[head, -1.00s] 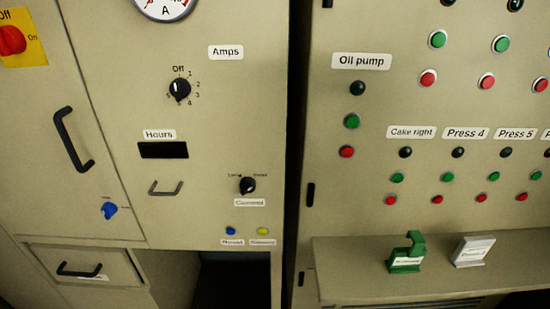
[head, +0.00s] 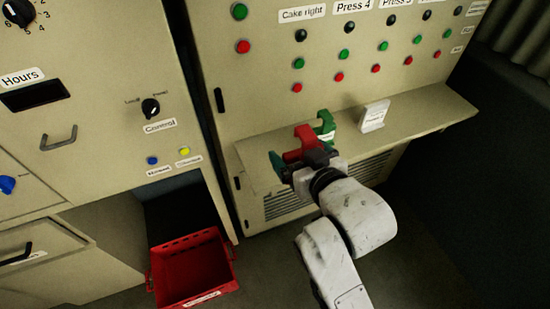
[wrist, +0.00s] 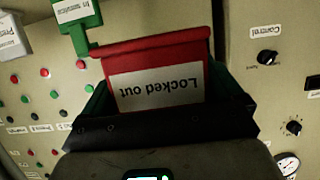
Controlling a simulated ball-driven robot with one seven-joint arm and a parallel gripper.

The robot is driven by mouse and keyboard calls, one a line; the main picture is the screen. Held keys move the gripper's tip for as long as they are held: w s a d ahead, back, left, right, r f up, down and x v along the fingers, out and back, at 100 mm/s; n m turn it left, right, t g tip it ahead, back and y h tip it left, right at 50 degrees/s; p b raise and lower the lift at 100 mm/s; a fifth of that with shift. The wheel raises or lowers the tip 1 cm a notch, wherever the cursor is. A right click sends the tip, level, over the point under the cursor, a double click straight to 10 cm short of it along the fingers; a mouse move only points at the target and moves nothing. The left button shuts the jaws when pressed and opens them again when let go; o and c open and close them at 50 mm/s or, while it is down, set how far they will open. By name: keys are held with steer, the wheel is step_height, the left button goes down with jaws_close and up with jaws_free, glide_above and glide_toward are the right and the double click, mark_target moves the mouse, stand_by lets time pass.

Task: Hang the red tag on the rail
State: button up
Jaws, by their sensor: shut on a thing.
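The red tag (head: 306,139) is in my gripper (head: 303,156), which is shut on it, in front of the right cabinet's ledge (head: 425,117). In the wrist view the tag (wrist: 152,62) has a white label reading "Locked out", upside down, and lies between the fingers (wrist: 165,100). A green tag (head: 326,124) is on the ledge just behind the red tag; it also shows in the wrist view (wrist: 78,27). I cannot tell whether the ledge is the rail, nor whether the red tag touches it.
A white tag (head: 374,116) is on the ledge, right of the green one, with clear ledge beyond it. A red crate (head: 228,250) is on the floor at lower left. Buttons (head: 344,54) cover the panel above. A pulled-out drawer (head: 45,255) is at left.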

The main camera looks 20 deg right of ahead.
steer(key=shift+r, duration=0.55)
steer(key=f+x, duration=0.1)
steer(key=x, duration=0.4)
steer(key=f+x, duration=0.1)
steer(key=x, duration=0.3)
steer(key=s+f+p+x, duration=0.1)
steer(key=x, duration=0.4)
steer(key=shift+w+f, duration=0.15)
steer(key=shift+f, duration=0.1)
steer(key=shift+w+f, duration=0.6)
steer(key=shift+f, duration=1.65)
steer(key=shift+f, duration=0.1)
